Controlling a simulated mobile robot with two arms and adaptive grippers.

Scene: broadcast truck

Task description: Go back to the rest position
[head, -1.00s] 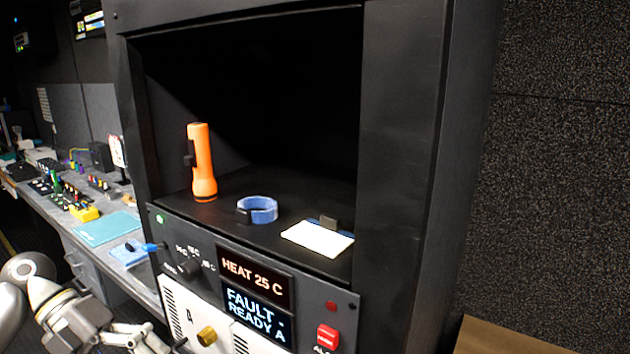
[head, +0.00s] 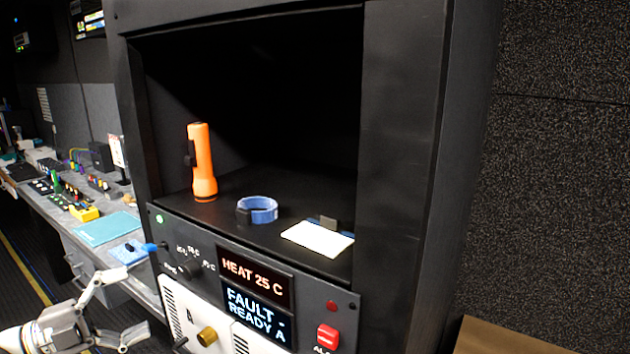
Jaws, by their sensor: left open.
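My left gripper (head: 136,302) is at the lower left of the head view, with its fingers spread wide and nothing between them. It is in front of the desk's edge and left of the rack's lower panel, apart from both as far as I can tell. My right gripper is not in view. The black rack (head: 400,150) has an open bay above a control panel. The panel has a knob (head: 188,268), a display reading "HEAT 25 C" (head: 254,278), a display reading "FAULT - READY A" (head: 256,314), a red switch (head: 327,338) and a brass knob (head: 207,336).
In the bay stand an orange flashlight (head: 202,165), a blue band (head: 262,209) and a pale card or pad (head: 317,239). A long desk (head: 75,232) with several devices runs along the left. Floor shows at the lower left. A wooden surface (head: 530,338) is at lower right.

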